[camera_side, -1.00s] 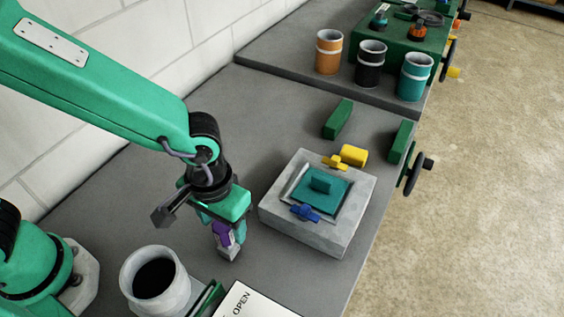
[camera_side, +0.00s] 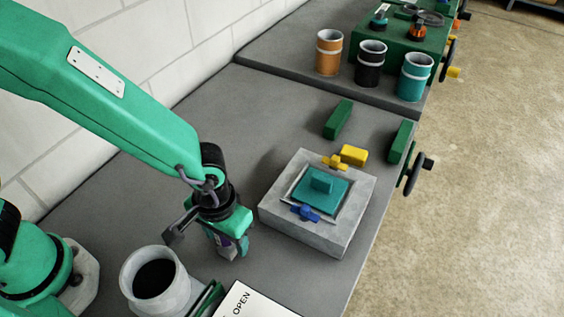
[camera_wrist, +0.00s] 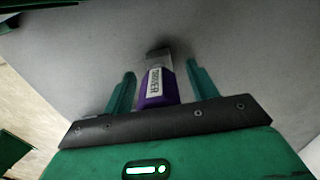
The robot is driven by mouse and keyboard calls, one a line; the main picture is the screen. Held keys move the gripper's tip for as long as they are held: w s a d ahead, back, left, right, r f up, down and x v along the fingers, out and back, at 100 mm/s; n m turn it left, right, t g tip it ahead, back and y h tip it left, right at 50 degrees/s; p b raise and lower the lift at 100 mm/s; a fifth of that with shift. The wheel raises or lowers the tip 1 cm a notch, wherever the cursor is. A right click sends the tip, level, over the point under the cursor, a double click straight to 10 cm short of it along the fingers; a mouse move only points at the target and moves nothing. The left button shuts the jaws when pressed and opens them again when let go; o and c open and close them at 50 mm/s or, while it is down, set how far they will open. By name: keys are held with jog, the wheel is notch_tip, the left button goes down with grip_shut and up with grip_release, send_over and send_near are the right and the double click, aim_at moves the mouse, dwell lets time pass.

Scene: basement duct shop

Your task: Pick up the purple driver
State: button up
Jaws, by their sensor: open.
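The purple driver (camera_wrist: 153,88) stands out between my gripper's two green fingers in the wrist view, with a white label and a grey metal end pointing away. My gripper (camera_wrist: 160,70) is open, with a gap showing on each side of the driver. In the side view my gripper (camera_side: 230,247) points down low over the grey bench, left of the concrete block. There its fingers hide most of the driver, and only a small purple patch (camera_side: 225,241) shows.
A concrete block (camera_side: 312,239) with a teal insert and small blue and yellow parts sits to the right. A grey cup (camera_side: 154,273) and a white "OPEN" card (camera_side: 250,303) are near the front. Green bars (camera_side: 338,120) and coloured cans (camera_side: 329,52) stand farther back.

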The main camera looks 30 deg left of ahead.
dwell(0.4)
jog(key=c, duration=1.1)
jog(key=shift+r, duration=0.15)
jog(key=shift+r, duration=4.95)
